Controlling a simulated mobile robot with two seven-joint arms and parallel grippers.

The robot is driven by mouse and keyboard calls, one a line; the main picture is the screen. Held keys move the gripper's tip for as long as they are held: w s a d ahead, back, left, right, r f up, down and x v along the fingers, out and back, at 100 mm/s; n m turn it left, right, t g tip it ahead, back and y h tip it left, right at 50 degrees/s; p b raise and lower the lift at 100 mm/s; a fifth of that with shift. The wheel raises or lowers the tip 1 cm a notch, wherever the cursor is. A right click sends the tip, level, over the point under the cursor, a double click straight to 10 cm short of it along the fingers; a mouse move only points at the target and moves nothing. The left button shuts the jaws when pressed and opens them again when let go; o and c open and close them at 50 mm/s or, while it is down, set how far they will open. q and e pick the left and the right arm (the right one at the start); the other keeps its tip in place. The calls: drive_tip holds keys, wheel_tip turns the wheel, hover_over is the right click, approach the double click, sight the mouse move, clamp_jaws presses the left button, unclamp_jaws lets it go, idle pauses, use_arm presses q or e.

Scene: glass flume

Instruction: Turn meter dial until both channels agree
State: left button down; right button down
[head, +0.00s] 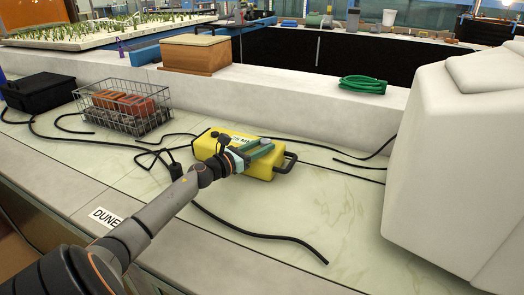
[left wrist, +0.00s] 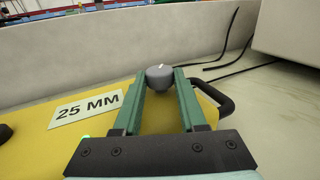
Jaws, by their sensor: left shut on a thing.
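The yellow meter (head: 262,171) lies on the pale bench top, with a black handle at its right end. In the left wrist view its yellow top (left wrist: 60,150) carries a label reading 25 MM (left wrist: 86,108). A round grey dial (left wrist: 160,77) with a small white mark stands on it. My left gripper (head: 264,147) reaches over the meter from the left. Its green fingers (left wrist: 160,82) are shut on the dial, one on each side. In the head view the gripper hides the dial. No channel readings are visible. My right gripper is not in view.
A wire basket (head: 97,113) with orange-brown blocks and a black box (head: 38,92) stand to the left. Black cables (head: 262,234) run across the bench. A large white object (head: 440,150) stands at the right. A wooden box (head: 195,55) and green coil (head: 363,84) sit on the ledge behind.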

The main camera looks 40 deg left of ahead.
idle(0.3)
use_arm(q)
drive_tip(key=shift+c, duration=2.3)
unclamp_jaws()
drive_tip(key=shift+s, duration=0.1)
drive_tip(key=s, duration=0.8)
drive_tip(key=s+a, duration=0.1)
drive_tip(key=s, duration=0.3)
drive_tip(key=shift+s+p, duration=0.15)
drive_tip(key=shift+p, duration=0.2)
